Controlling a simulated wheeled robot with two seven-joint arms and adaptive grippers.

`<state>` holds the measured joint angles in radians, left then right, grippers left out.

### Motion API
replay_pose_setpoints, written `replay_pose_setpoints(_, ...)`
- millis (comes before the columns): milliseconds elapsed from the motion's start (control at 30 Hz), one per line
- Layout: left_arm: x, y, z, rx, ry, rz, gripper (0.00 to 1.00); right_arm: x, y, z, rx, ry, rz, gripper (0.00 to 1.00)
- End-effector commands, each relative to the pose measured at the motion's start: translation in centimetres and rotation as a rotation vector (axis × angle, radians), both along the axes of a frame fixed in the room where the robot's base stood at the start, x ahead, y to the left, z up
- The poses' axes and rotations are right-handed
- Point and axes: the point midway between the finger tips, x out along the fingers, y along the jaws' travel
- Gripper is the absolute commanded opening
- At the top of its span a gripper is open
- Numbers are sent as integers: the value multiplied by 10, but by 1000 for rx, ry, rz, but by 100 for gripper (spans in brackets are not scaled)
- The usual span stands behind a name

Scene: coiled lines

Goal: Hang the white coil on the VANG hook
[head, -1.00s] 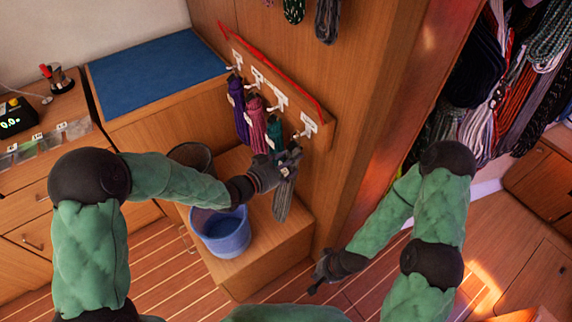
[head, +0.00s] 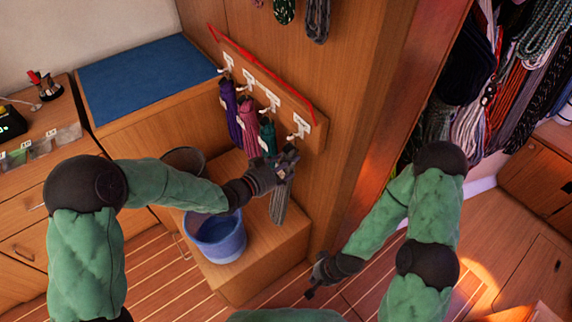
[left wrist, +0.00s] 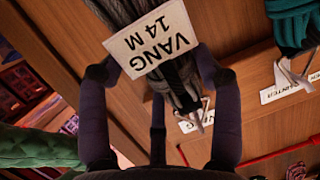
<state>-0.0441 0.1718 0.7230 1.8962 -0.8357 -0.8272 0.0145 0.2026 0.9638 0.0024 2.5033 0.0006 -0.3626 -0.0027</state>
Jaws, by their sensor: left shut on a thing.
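The white coil, greyish-white here, hangs from my left gripper (head: 284,161) in the head view (head: 279,203). In the left wrist view, the fingers close around the coil (left wrist: 178,76), and its tag (left wrist: 151,40) reads "VANG 14 M". The rightmost hook (head: 300,128) on the wall rail is just above the gripper, with no coil hanging on it. In the wrist view a hook with a white label (left wrist: 193,122) lies beside the coil's end. Its lettering is mostly hidden, and contact is unclear. My right gripper (head: 315,286) is low and away from the rail; its jaws are too small to judge.
Purple (head: 228,104), pink (head: 247,127) and teal (head: 267,138) coils hang on the other hooks, the teal one close to my left gripper. A blue bucket (head: 217,240) stands on the wooden bench below. More lines (head: 485,110) hang at the right.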

Motion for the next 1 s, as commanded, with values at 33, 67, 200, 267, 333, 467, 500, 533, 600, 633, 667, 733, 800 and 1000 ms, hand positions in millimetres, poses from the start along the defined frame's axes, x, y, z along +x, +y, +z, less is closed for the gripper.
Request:
replay_pose_setpoints(33,1,0,1,-1,-2,1,73,0,0,0,0,0,0,0)
replay_pose_setpoints(67,1,0,1,-1,-2,1,82,0,0,0,0,0,0,0)
replay_pose_setpoints(200,1,0,1,-1,-2,1,93,0,0,0,0,0,0,0)
replay_pose_setpoints(267,0,0,1,-1,-2,1,93,0,0,0,0,0,0,0)
replay_pose_setpoints(333,0,0,1,-1,-1,1,93,0,0,0,0,0,0,0)
replay_pose_setpoints(467,-1,0,-1,1,2,0,93,0,0,0,0,0,0,0)
replay_pose_setpoints(500,-1,1,0,1,2,0,93,0,0,0,0,0,0,0)
replay_pose_setpoints(533,-2,2,0,1,2,0,93,0,0,0,0,0,0,0)
replay_pose_setpoints(600,-5,6,1,1,2,1,93,0,0,0,0,0,0,0)
replay_pose_setpoints(633,-7,9,2,0,1,2,93,0,0,0,0,0,0,0)
replay_pose_setpoints(667,-10,12,4,1,1,3,93,0,0,0,0,0,0,0)
replay_pose_setpoints(733,-17,20,7,0,-1,3,93,0,0,0,0,0,0,0)
replay_pose_setpoints(800,-26,30,10,-1,-1,5,93,0,0,0,0,0,0,0)
replay_pose_setpoints(1000,-53,58,20,0,-2,6,93,0,0,0,0,0,0,0)
